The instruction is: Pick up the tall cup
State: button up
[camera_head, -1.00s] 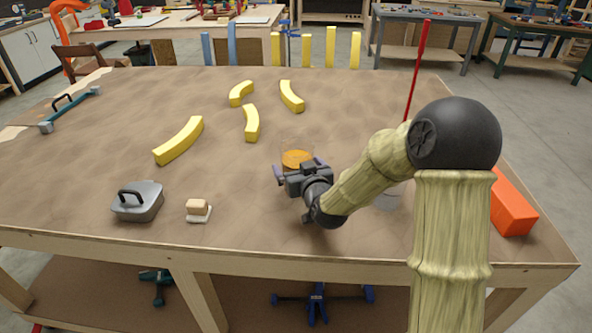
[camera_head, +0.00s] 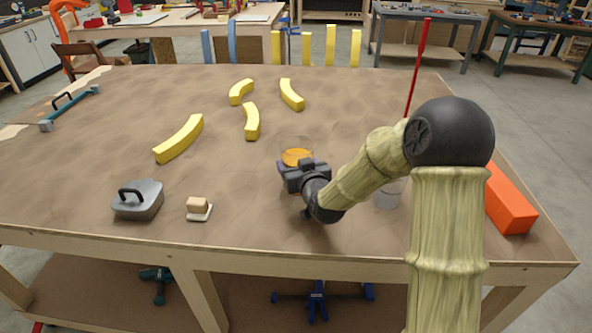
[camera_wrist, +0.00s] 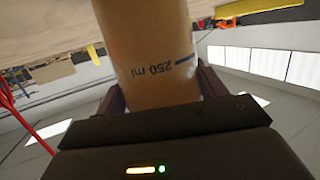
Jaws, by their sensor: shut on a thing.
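The tall cup looks like a clear beaker (camera_head: 297,156) with orange liquid, standing upright near the middle of the workbench. In the wrist view the beaker (camera_wrist: 150,50) fills the middle, with a "250 ml" mark that reads upside down. My gripper (camera_head: 296,168) reaches it from the near side and is shut on it. In the wrist view the dark fingers of my gripper (camera_wrist: 160,88) lie on both sides of the beaker. My gripper hides its lower part, so I cannot tell whether its base touches the bench.
A clear vessel (camera_head: 388,197) stands partly behind my arm. An orange-red block (camera_head: 511,200) lies at the right edge. Yellow curved pieces (camera_head: 180,140) lie on the bench (camera_head: 90,165). A grey lidded form (camera_head: 138,203) and a small tan block (camera_head: 197,204) sit front left.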

jog(key=shift+r, duration=0.1)
notch_tip(320, 180, up, 10)
dwell(0.5)
jog(key=shift+w, duration=0.1)
dwell(0.5)
